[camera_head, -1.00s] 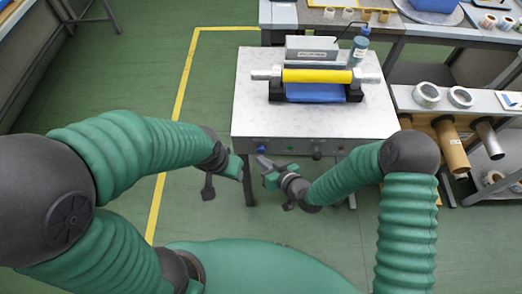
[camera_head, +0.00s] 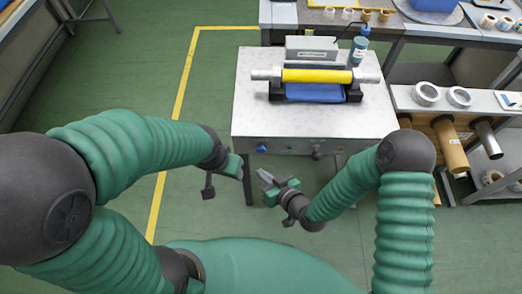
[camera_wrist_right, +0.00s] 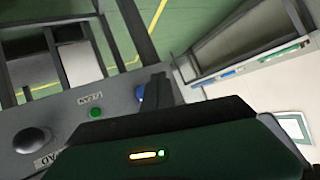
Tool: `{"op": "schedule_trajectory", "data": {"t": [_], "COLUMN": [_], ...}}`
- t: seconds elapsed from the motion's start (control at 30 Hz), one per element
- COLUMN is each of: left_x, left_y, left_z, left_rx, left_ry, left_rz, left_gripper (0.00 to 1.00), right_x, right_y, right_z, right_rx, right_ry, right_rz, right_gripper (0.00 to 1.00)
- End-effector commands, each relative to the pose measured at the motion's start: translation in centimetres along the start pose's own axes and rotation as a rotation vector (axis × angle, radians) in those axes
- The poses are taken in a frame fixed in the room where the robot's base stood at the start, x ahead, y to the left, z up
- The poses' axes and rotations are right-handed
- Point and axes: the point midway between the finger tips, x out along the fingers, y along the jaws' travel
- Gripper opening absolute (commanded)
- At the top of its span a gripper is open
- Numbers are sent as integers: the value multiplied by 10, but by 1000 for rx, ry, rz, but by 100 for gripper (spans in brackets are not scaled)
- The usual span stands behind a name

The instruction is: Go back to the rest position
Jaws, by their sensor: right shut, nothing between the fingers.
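My right gripper (camera_head: 267,180) is in front of the white-topped machine table, below its front panel, with its jaws shut and empty. In the right wrist view the dark gripper body (camera_wrist_right: 160,135) fills the lower middle, and the machine's grey panel (camera_wrist_right: 65,115) with a green button and a dark knob lies beyond it. My left gripper (camera_head: 240,167) hangs to the left of the right one, just in front of the table's left front leg. Its fingers are too small and dark to judge. The two grippers are apart.
A shelf (camera_head: 408,100) with rolls and tubes stands at right. Green floor (camera_head: 205,100) is open at left.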

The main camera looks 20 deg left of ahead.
Motion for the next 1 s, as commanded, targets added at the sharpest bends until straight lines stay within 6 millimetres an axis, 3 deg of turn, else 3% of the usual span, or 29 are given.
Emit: {"op": "schedule_trajectory", "data": {"t": [0.53,0.67,0.77,0.87,0.9,1.0], "left_x": [0,-7,-19,-32,-37,-48], "left_y": [0,0,0,0,0,0], "left_z": [0,-2,-4,-8,-9,-12], "left_rx": [0,0,0,0,0,0], "left_ry": [0,0,0,0,0,0], "left_rz": [0,0,0,0,0,0], "left_gripper": [56,56,56,56,56,56], "right_x": [0,-12,-50,-122,-156,-241], "right_y": [0,17,59,109,124,141], "right_z": [0,-10,-25,-41,-47,-57], "right_rx": [-1,-20,-31,21,67,223], "right_ry": [0,-54,-193,-372,-436,-563], "right_rz": [0,36,142,309,380,530], "right_gripper": [0,0,0,0,0,0]}}
